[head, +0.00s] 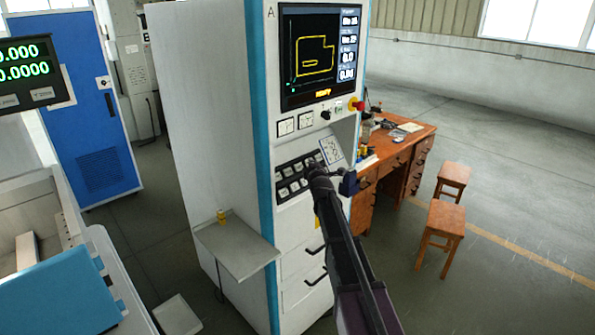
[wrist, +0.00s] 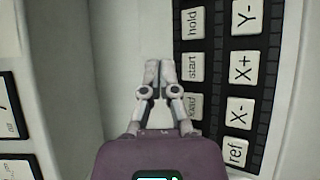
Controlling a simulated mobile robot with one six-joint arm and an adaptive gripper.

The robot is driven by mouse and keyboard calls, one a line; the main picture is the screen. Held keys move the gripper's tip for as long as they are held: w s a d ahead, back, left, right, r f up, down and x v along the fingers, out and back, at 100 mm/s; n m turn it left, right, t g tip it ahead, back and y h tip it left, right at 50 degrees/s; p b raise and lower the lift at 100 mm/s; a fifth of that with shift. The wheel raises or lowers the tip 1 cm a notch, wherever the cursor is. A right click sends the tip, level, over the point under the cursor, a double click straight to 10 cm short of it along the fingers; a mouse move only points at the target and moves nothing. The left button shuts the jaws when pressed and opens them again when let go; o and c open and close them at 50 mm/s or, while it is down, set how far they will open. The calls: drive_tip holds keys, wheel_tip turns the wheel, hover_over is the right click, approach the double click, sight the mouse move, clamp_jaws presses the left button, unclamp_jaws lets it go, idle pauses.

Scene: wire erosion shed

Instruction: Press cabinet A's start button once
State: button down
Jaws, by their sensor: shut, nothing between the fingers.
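Cabinet A (head: 207,130) is tall and white with blue edging and a letter A at its top. Its slanted panel carries two rows of pale keys (head: 291,187). In the wrist view, the start button (wrist: 193,67) is a pale square key between the hold key and a partly covered key. My gripper (wrist: 160,66) is shut and empty. Its tips appear just left of the start button, over the bare pale panel; I cannot tell whether they touch anything. In the head view, my gripper (head: 314,167) is at the key panel and hides some keys.
The hold key (wrist: 193,23) and X+ key (wrist: 242,67) lie close by the start button. A red emergency knob (head: 356,104) sticks out below the screen (head: 316,60). A grey shelf (head: 235,245) juts from the cabinet's side. A wooden desk (head: 405,140) stands behind.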

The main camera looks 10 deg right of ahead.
sight(300, 163)
drive_tip(key=shift+w+a+f+b, duration=0.6)
drive_tip(key=shift+w+f+b, duration=0.05)
drive_tip(key=shift+w+f, duration=0.15)
drive_tip(key=shift+w+a+f+b, duration=0.55)
drive_tip(key=shift+w+f+b, duration=0.1)
drive_tip(key=shift+w, duration=0.1)
drive_tip(key=shift+w+a+f+b, duration=0.4)
drive_tip(key=shift+w+f+b, duration=0.05)
drive_tip(key=shift+w, duration=0.2)
idle(2.0)
drive_tip(key=shift+s+d+r, duration=0.1)
drive_tip(key=shift+s+d+r+p, duration=0.3)
drive_tip(key=shift+s+r+p, duration=0.1)
drive_tip(key=shift+s+p, duration=0.05)
idle(0.7)
drive_tip(key=s+d+r+p, duration=0.2)
drive_tip(key=s+r+p, duration=0.1)
drive_tip(key=shift+s+d, duration=0.15)
drive_tip(key=shift+d, duration=0.05)
idle(0.4)
drive_tip(key=shift+f, duration=0.1)
idle(0.4)
